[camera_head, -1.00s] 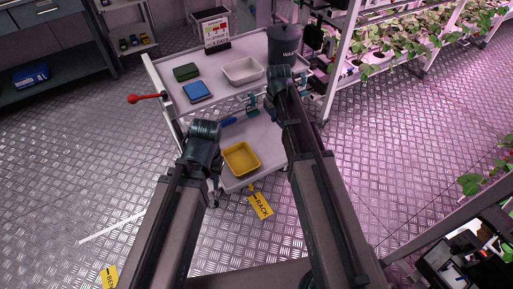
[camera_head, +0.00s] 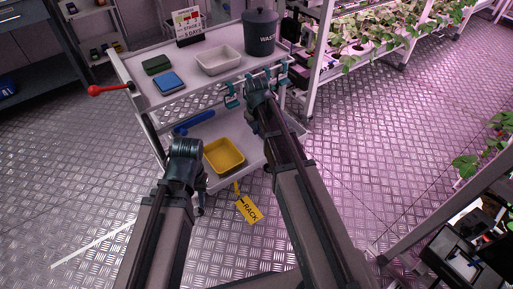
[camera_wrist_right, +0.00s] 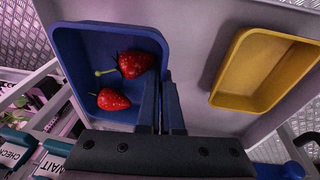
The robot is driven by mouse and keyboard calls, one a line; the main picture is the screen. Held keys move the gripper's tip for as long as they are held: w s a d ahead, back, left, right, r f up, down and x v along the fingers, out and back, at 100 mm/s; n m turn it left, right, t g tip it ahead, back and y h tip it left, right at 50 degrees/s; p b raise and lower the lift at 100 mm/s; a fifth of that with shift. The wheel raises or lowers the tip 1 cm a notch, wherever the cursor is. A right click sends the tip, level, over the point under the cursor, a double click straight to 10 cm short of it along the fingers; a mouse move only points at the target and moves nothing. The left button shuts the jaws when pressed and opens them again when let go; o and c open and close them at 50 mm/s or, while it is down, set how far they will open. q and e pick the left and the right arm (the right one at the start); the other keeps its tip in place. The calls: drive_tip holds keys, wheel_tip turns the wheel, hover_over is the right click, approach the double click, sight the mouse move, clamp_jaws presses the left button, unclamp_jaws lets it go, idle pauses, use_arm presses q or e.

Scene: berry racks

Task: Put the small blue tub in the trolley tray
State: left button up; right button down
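The small blue tub (camera_wrist_right: 75,60) shows in the right wrist view with two strawberries in it. In the head view I cannot make it out; my right arm may hide it. My right gripper (camera_wrist_right: 161,90) has its fingers close together at the tub's right wall, seemingly one on each side of the rim; a firm hold cannot be told. In the head view that gripper (camera_head: 258,85) is at the trolley's front right. My left gripper (camera_head: 186,147) is left of the yellow tray (camera_head: 206,165), its fingers unclear. The trolley (camera_head: 193,92) has an upper and a lower shelf.
The upper shelf holds a white tray (camera_head: 220,61), a blue box (camera_head: 169,82), a green box (camera_head: 157,65) and a waste bin (camera_head: 260,35). Teal clips (camera_head: 232,97) hang on its front edge. A blue tool (camera_head: 195,122) lies below. Plant racks (camera_head: 312,90) stand right.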

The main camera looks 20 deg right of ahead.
sight(257, 144)
use_arm(q)
drive_tip(key=shift+f, duration=0.75)
use_arm(e)
drive_tip(key=shift+x, duration=0.8)
use_arm(q)
drive_tip(key=shift+f+b, duration=0.15)
drive_tip(key=shift+b, duration=0.2)
use_arm(e)
drive_tip(key=shift+s+f, duration=0.1)
drive_tip(key=shift+s, duration=0.05)
